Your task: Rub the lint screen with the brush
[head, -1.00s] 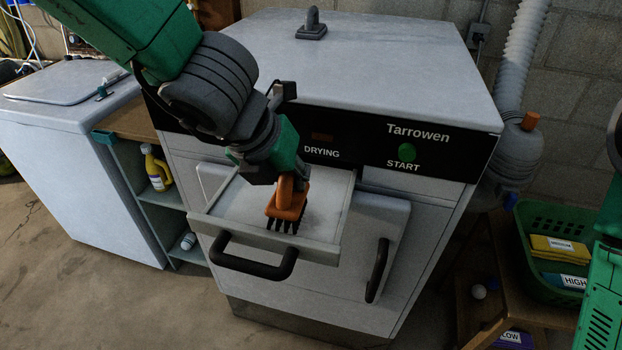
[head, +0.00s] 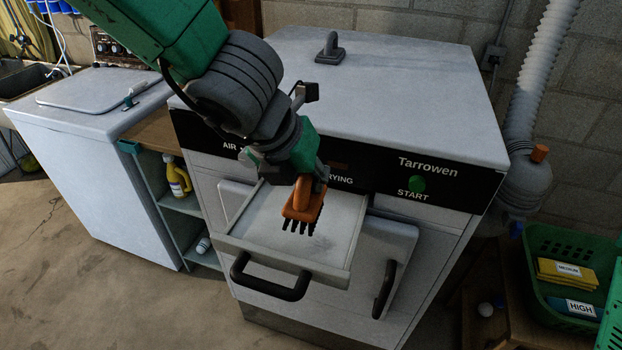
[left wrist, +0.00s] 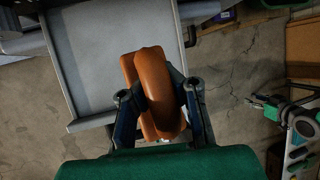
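The lint screen (head: 258,213) is a pale flat panel in a pulled-out drawer with a black handle (head: 270,283), on the front of the dryer. It also shows in the left wrist view (left wrist: 105,50). The orange brush (head: 302,203) is over the screen's middle, dark bristles down. I cannot tell for sure whether the bristles touch. My left gripper (left wrist: 160,100) is shut on the brush's orange handle, with a finger on each side. In the left wrist view, a dark jointed part with green at the right may be my right gripper; its state is unclear.
The dryer (head: 400,90) has a door with a black handle (head: 384,290) below the drawer. A white washer (head: 95,150) and a shelf with a yellow bottle (head: 178,178) stand left. A green basket (head: 545,245) and a vent hose (head: 545,60) are at right.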

